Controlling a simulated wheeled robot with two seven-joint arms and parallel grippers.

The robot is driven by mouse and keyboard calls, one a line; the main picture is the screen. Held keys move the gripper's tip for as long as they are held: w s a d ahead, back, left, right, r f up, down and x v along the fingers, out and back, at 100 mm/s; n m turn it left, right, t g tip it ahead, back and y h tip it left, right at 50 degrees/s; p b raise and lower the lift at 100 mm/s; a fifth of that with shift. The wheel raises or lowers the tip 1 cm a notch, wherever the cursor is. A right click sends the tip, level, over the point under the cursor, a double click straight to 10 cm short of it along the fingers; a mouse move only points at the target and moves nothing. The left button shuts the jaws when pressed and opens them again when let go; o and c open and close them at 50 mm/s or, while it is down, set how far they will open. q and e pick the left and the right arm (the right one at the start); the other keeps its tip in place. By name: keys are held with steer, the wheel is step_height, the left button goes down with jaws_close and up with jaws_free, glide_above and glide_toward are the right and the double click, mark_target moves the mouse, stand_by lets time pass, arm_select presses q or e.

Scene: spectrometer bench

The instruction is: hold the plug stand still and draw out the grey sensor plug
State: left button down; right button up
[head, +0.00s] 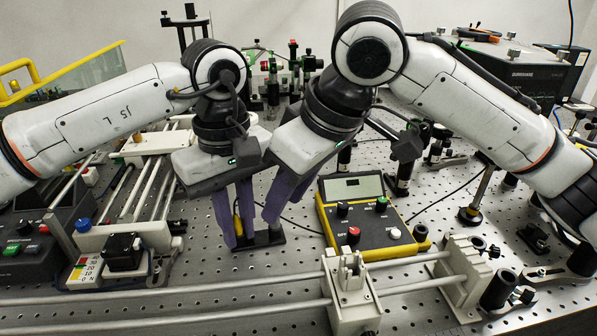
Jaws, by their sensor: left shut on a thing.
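The plug stand's black base (268,239) lies flat on the perforated bench, left of the yellow meter. My left gripper (242,238), with purple fingers, reaches down onto the stand and is shut on it; the fingers cover most of its upper part. A small yellow piece (238,228) shows between these fingers. The grey sensor plug cannot be made out; fingers hide that spot.
A yellow meter (370,238) with knobs stands right of the grippers. A rail carriage (351,290) stands on rods in front. A white linear stage (122,232) is at left. Optical posts (272,85) stand behind. The bench between meter and stand is narrow.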

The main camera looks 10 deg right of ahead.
mark_target(279, 229)
steer(key=shift+x, duration=2.2)
jaws_close()
